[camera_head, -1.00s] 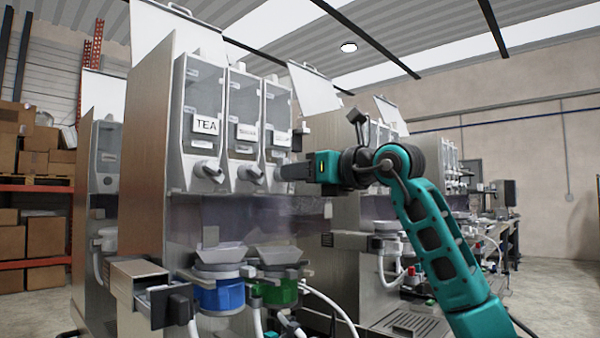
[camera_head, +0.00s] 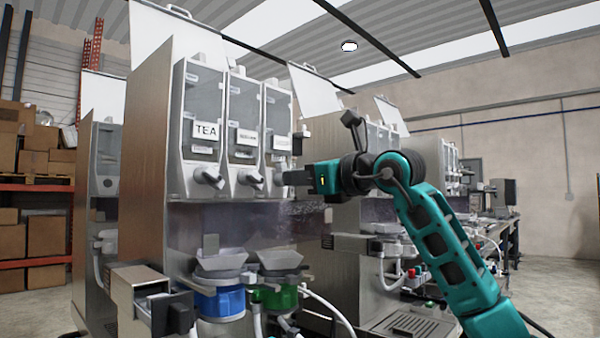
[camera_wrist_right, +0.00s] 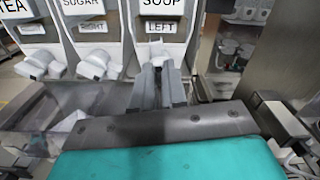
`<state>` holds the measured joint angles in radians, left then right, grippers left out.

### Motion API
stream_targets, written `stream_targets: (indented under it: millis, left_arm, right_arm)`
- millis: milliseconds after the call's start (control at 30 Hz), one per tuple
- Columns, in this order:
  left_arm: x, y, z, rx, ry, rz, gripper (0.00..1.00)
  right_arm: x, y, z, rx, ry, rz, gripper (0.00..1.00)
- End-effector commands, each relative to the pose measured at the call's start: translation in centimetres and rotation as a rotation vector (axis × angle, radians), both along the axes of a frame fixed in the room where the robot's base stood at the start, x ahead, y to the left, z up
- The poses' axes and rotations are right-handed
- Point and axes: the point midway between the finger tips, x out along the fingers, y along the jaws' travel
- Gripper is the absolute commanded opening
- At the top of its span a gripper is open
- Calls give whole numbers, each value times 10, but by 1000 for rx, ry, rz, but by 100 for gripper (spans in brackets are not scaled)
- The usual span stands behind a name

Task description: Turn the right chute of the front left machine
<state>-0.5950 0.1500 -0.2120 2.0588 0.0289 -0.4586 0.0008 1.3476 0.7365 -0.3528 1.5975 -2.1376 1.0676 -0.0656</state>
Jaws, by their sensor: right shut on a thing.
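The front left machine (camera_head: 148,150) holds three clear dispensers, labelled TEA, SUGAR and SOUP in the right wrist view. Each has a pale chute below its label: the tea chute (camera_head: 208,177), the sugar chute (camera_head: 250,179) and the right chute, under SOUP (camera_wrist_right: 157,50). My right gripper (camera_head: 286,178) reaches in from the right at the right chute. In the right wrist view its two grey fingers (camera_wrist_right: 160,84) are shut on that chute and hide part of it. My left gripper is not in view.
A blue-collared funnel (camera_head: 222,298) and a green-collared funnel (camera_head: 279,293) stand below the chutes. A metal box with a dark block (camera_head: 140,285) juts out at the lower left. More machines (camera_head: 350,240) stand behind on the right.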

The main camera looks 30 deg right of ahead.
Motion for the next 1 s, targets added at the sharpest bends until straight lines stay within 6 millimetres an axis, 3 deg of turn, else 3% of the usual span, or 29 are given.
stream_targets:
  millis: [1000]
  left_arm:
    - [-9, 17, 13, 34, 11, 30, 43]
  right_arm:
    - [0, 2, -1, -908, -318, 0, 0]
